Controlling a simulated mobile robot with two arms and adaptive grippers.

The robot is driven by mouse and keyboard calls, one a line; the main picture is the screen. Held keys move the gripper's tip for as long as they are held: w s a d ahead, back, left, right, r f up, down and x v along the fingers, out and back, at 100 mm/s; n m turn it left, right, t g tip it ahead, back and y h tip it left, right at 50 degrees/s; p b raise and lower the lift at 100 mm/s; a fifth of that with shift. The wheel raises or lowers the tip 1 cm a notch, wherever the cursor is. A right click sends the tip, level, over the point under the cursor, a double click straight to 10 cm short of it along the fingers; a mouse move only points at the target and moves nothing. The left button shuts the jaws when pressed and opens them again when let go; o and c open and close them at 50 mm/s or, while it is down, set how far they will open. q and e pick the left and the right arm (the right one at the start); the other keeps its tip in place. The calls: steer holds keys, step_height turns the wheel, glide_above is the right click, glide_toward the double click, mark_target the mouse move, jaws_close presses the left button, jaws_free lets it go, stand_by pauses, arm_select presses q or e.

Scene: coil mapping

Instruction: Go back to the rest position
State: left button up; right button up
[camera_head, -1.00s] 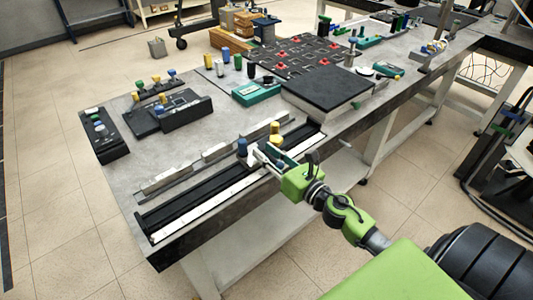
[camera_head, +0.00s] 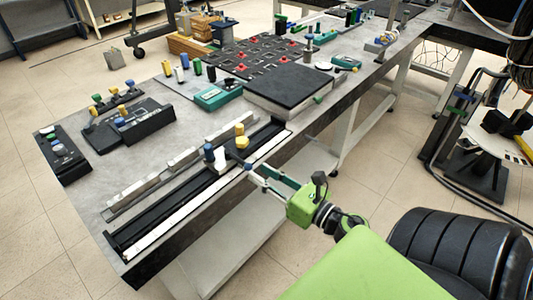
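My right gripper (camera_head: 259,174) reaches in from the lower right and sits just off the front edge of the table (camera_head: 155,165). Its two fingers stand apart with a gap between them, and I see nothing held there. Behind its tips, a blue-topped piece (camera_head: 209,151), a white piece (camera_head: 220,158) and a yellow-topped piece (camera_head: 241,139) stand at the black rail fixture (camera_head: 185,208). The gripper appears apart from them. My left gripper is not in view.
A black flat-topped block (camera_head: 288,88), a teal box (camera_head: 217,96) and a black grid board with red pieces (camera_head: 265,55) stand farther back. A black control box (camera_head: 62,153) is at the left edge.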

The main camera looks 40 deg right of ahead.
steer(key=shift+s+d, duration=0.1)
steer(key=shift+s, duration=0.3)
step_height(320, 180, down, 20)
steer(key=s+d+m+g+h, duration=0.1)
steer(key=d+m+g+h, duration=0.15)
steer(key=m, duration=0.95)
steer(key=s+a+f+m+g, duration=0.1)
steer(key=s+f+m+g, duration=0.15)
steer(key=f, duration=0.35)
steer(key=s+a+f+m+g+h, duration=0.1)
steer(key=s+f+m, duration=0.2)
steer(key=f, duration=0.3)
steer(key=s+a+f+m+g, duration=0.1)
steer(key=s+f+m, duration=0.15)
steer(key=f, duration=0.25)
steer(key=s+a+f+m+g, duration=0.3)
steer(key=s+f, duration=0.3)
steer(key=s, duration=0.3)
steer(key=s+a+f+m+g, duration=0.3)
steer(key=s+f+m, duration=0.2)
steer(key=s+f, duration=0.2)
steer(key=s+a+f+m+g, duration=0.3)
steer(key=s+f+m, duration=0.2)
steer(key=s, duration=0.6)
step_height(320, 180, down, 2)
steer(key=shift+s+a+f+g+y, duration=0.1)
steer(key=shift+s+a+g+y, duration=0.05)
steer(key=shift+a+g+y, duration=0.25)
